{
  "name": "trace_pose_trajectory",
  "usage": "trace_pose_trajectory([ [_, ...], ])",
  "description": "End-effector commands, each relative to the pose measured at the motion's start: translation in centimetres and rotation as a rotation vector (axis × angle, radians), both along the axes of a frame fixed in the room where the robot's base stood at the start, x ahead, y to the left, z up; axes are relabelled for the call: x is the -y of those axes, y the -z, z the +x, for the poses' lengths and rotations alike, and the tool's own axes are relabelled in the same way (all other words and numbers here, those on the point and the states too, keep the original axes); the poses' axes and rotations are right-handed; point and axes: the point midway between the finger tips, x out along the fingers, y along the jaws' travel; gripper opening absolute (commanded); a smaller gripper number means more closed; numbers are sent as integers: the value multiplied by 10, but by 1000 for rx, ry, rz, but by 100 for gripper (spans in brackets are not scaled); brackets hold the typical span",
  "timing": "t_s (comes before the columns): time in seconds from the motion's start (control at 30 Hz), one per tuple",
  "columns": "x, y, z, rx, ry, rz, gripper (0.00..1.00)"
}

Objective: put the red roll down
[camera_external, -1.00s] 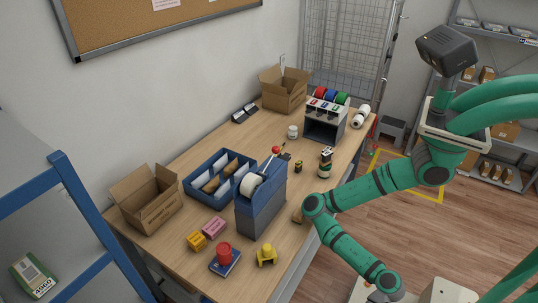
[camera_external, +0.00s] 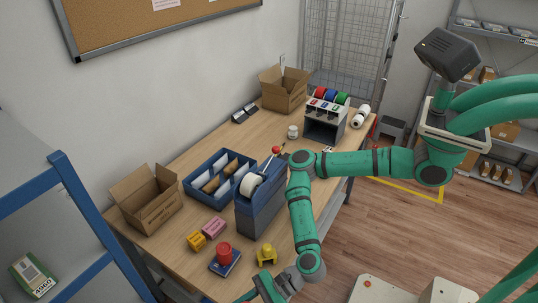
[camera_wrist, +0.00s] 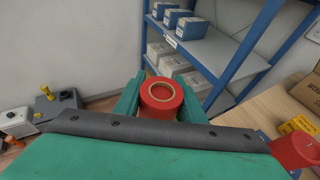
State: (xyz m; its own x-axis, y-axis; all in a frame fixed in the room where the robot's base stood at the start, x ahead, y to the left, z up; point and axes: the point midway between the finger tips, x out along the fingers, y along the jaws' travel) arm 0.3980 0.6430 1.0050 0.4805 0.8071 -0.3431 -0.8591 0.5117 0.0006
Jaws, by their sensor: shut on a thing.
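In the wrist view a red roll (camera_wrist: 161,97) with a tan ring-shaped core sits between the green fingers of my gripper (camera_wrist: 158,100), which is shut on it. In the external view my gripper (camera_external: 262,290) is at the bottom edge, partly cut off, near the front of the wooden counter (camera_external: 185,270); the held roll cannot be made out there. A second red cylindrical thing (camera_external: 224,250) stands on a blue flat item (camera_external: 226,266) on the counter; it also shows at the right of the wrist view (camera_wrist: 296,150).
A yellow holder (camera_external: 267,254), pink box (camera_external: 214,228) and yellow box (camera_external: 196,241) lie near the red thing. A grey-blue tape dispenser (camera_external: 260,210) stands beside my arm. A blue-framed shelf (camera_wrist: 245,50) with boxes is ahead in the wrist view.

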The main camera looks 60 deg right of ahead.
Motion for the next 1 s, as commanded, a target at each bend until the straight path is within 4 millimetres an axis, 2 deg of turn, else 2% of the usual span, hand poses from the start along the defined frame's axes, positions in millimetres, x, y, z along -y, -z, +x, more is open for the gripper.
trace_pose_trajectory([
  [0.03, 2, -9, 23, 5, 30, 3, 10],
  [0.27, 20, -40, 107, 4, 147, 2, 10],
  [0.47, 49, -70, 179, 5, 253, 1, 10],
  [0.57, 69, -86, 216, 4, 310, 2, 10],
  [0.77, 123, -115, 286, 3, 426, 3, 10],
  [1.0, 206, -140, 358, 2, 555, 1, 10],
])
